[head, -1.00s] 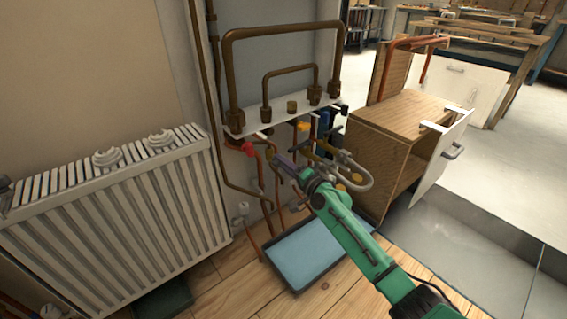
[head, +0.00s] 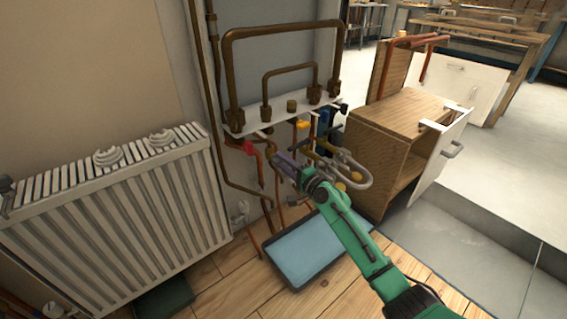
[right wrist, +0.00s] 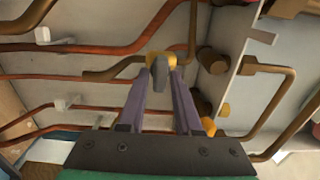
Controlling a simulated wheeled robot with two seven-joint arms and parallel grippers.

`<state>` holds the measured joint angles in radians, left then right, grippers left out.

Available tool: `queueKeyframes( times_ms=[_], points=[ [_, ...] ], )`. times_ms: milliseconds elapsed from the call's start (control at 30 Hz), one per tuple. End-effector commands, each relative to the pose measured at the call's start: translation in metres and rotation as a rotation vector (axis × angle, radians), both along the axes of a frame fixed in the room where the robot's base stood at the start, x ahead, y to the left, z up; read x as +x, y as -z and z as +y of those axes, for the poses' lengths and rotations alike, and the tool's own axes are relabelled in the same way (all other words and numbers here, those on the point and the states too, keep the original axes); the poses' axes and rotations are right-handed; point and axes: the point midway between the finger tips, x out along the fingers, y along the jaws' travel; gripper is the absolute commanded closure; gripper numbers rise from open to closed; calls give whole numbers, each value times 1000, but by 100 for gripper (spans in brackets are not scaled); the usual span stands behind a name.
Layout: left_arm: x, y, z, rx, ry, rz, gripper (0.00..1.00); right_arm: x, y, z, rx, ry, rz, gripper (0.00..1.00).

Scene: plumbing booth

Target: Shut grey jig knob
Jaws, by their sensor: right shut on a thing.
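The grey jig knob (right wrist: 157,70) shows in the right wrist view between the tips of my right gripper's purple fingers, with a brass-yellow fitting (right wrist: 160,57) just behind it. My right gripper (right wrist: 159,78) is shut on the knob. In the head view my right gripper (head: 277,160) reaches in among the pipework under the white shelf, and its fingers and wrist mostly hide the knob there. The knob's exact angle is hard to read. My left gripper is not in view.
A red handle (head: 250,148) is close left of the gripper; yellow (head: 302,125) and blue (head: 323,119) handles are to its right. A white shelf (head: 262,122) with brown pipes is above. A blue tray (head: 305,252) lies below. A radiator (head: 120,215) stands left, a wooden cabinet (head: 375,160) right.

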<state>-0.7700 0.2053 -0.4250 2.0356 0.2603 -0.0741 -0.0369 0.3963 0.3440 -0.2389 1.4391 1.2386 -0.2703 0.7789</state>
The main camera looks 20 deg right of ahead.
Motion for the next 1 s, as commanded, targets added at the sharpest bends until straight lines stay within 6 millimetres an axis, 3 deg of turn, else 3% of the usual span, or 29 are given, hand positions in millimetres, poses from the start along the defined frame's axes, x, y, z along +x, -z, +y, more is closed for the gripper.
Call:
queueKeyframes(
  times_ms=[67,100,133,567,667,1000],
  points=[
    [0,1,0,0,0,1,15,0,1,-1,0,1,2,100],
    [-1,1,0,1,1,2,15,0,1,-1,0,1,2,56],
    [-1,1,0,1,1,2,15,0,1,0,0,1,2,49],
    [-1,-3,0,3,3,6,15,-8,0,-4,-1,1,2,49],
    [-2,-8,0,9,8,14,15,-24,-1,-10,-3,1,3,49],
    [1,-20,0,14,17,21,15,-111,3,-43,-5,-1,4,49]
  ],
)
